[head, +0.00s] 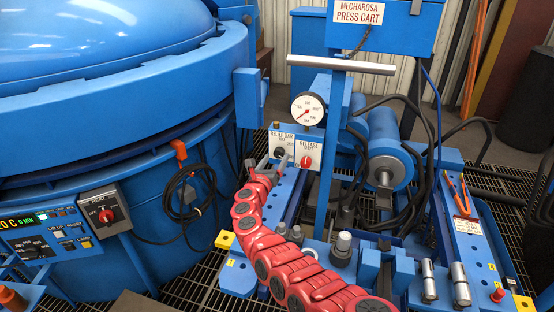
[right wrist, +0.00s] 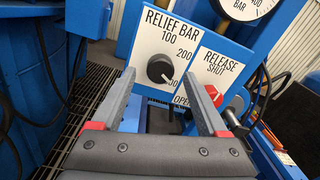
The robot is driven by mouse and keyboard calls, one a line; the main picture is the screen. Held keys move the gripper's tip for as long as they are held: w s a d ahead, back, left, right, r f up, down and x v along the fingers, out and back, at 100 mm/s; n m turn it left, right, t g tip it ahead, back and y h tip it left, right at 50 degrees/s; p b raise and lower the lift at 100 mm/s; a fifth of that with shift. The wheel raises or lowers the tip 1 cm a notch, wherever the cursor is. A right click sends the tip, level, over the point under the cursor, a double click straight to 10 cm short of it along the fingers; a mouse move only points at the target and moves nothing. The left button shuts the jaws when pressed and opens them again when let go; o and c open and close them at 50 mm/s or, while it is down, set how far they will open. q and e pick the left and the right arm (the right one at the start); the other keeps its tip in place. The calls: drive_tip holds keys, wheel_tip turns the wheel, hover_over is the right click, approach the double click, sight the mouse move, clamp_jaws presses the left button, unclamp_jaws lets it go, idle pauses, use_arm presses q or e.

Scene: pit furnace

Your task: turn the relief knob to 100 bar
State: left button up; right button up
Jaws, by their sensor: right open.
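The relief knob (right wrist: 160,69) is a round black knob on a white plate marked RELIEF BAR (right wrist: 160,40), with 100 at the top, 200 at the upper right and a lower number partly hidden. Its white pointer mark faces down and right, toward that lower number. My right gripper (right wrist: 159,76) is open and empty, its two grey fingers reaching toward the plate on either side of the knob, with gaps on both sides. In the head view the right gripper (head: 266,166) is close in front of the relief plate (head: 283,138). My left gripper is not in view.
A dial gauge (head: 308,109) is above the plates. The blue furnace (head: 130,150) stands left, and a blue cylinder (head: 388,165) with hoses stands right.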

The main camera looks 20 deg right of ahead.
drive_tip(key=shift+w+d+f, duration=0.15)
drive_tip(key=shift+w, duration=0.25)
drive_tip(key=shift+w+d+b, duration=0.35)
drive_tip(key=shift+w+d, duration=0.1)
drive_tip(key=shift+d, duration=0.05)
clamp_jaws()
